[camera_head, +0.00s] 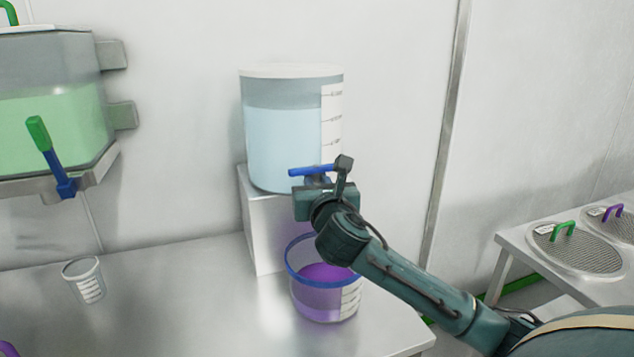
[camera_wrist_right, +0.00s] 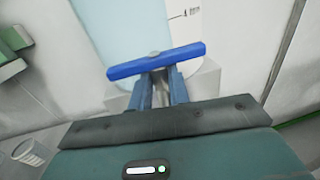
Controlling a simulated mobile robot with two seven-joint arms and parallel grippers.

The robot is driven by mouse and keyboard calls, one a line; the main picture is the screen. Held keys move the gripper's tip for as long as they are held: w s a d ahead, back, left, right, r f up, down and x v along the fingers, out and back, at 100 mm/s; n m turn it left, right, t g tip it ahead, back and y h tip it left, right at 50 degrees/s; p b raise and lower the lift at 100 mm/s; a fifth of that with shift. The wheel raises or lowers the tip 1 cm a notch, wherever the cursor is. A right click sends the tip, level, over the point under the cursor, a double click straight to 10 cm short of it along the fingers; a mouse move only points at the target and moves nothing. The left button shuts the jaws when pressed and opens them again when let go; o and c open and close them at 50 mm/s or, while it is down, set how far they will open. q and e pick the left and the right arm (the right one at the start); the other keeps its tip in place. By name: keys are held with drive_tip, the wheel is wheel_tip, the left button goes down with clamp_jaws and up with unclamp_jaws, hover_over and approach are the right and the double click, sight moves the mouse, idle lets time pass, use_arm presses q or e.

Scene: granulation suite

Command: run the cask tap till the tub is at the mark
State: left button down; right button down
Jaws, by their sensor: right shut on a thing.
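The cask (camera_head: 282,135) is a clear cylinder with a white lid and pale blue liquid, standing on a white block. Its tap has a blue bar handle (camera_head: 312,171), lying crosswise in the right wrist view (camera_wrist_right: 157,61). My right gripper (camera_head: 316,186) is at the tap, shut on it just below the bar; its fingers show in the right wrist view (camera_wrist_right: 160,88). My left gripper is out of view.
A small clear measuring cup (camera_head: 83,279) stands at the left of the steel table (camera_head: 190,300). A tank of green liquid (camera_head: 50,125) with a green and blue lever hangs at upper left. A side table with round mesh lids (camera_head: 577,249) is at right.

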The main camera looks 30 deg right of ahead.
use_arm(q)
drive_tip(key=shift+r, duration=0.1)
